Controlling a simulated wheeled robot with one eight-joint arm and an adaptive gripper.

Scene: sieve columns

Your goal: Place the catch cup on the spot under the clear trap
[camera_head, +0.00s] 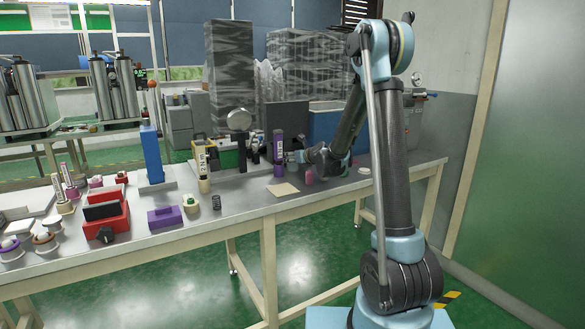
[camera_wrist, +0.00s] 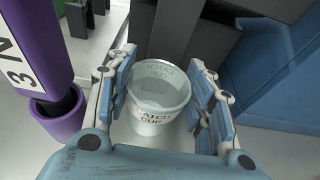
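The catch cup (camera_wrist: 158,98) is a pale, translucent cup with its name in dark letters. In the wrist view it is upright between the two fingers of my gripper (camera_wrist: 163,75), with a finger close beside each side. I cannot tell whether both pads touch it or whether its base rests on the table. In the head view my gripper (camera_head: 297,157) is low over the bench, just right of a purple column (camera_head: 278,152), and the cup is not clear there. I cannot pick out the clear trap or the spot under it with certainty.
The purple column stands in a purple holder (camera_wrist: 58,115) close left of my gripper. Dark upright parts (camera_wrist: 190,40) and a blue box (camera_wrist: 280,75) are beyond. A tan sheet (camera_head: 283,189) and a pink item (camera_head: 309,176) lie near the bench's front edge.

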